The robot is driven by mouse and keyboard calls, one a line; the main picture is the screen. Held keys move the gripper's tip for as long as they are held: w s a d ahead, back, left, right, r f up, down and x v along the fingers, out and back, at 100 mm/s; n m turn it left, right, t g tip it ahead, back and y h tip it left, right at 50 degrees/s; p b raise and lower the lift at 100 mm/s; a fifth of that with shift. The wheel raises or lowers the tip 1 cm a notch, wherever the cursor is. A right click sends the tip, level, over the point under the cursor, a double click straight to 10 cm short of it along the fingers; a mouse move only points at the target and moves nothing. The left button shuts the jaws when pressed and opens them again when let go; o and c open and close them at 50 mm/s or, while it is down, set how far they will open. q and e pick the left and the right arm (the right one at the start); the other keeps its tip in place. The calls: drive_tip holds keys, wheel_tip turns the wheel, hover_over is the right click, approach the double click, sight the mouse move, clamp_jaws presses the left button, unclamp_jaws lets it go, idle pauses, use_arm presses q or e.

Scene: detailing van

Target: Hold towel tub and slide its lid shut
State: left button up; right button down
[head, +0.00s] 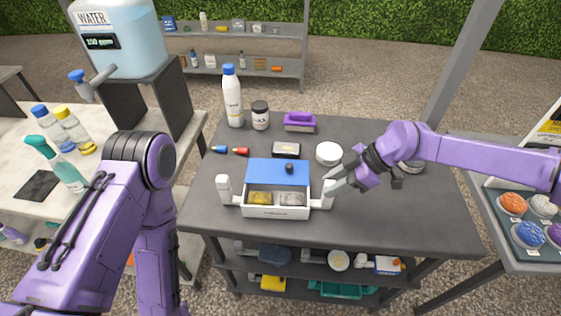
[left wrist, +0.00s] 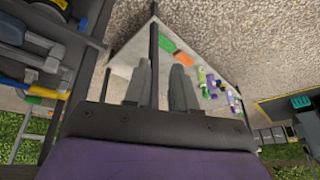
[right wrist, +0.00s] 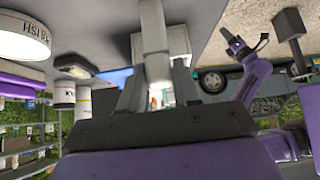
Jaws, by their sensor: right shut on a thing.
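The towel tub (head: 275,212) is a white box on the grey table, with a white upright handle at each side. Its blue lid (head: 268,173) with a dark knob (head: 290,168) covers the back part. The front is open and shows a yellow towel (head: 261,198) and a grey towel (head: 291,199). My right gripper (head: 335,185) is shut on the tub's right handle; the white handle also shows between its fingers in the right wrist view (right wrist: 154,50). My left gripper (left wrist: 160,85) is open and empty in the left wrist view, away from the tub; the head view does not show it.
A round white tin (head: 329,153) is close to my right gripper. The table's front left is clear.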

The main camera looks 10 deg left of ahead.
use_arm(q)
drive_tip(key=shift+o, duration=1.4)
drive_tip(key=shift+w, duration=0.1)
drive_tip(key=w+a+r+n+t+y, duration=0.2)
drive_tip(key=w+a+r+n+y, duration=0.2)
drive_tip(key=w+a+n, duration=0.15)
drive_tip(key=a+r+n+g+y, duration=0.6)
drive_tip(key=a+r+n+y, duration=0.3)
drive_tip(key=r+n, duration=0.5)
drive_tip(key=w+a+r+n+t+h, duration=0.1)
drive_tip(key=w+a+r+n, duration=0.15)
drive_tip(key=w, duration=0.85)
drive_tip(key=w+a+r+n+h, duration=0.1)
drive_tip(key=w+a+n, duration=0.25)
drive_tip(key=w, duration=0.85)
wheel_tip(320, 180, up, 11)
drive_tip(key=n+h, duration=0.2)
drive_tip(key=h, duration=1.2)
hover_over(289, 166)
drive_tip(key=shift+w+a+m, duration=0.2)
drive_tip(key=shift+m, duration=0.05)
drive_tip(key=shift+s+d+f, duration=0.1)
drive_tip(key=shift+d+f, duration=0.05)
drive_tip(key=shift+f, duration=0.05)
wheel_tip(289, 166, down, 7)
drive_tip(key=shift+r, duration=0.2)
clamp_jaws()
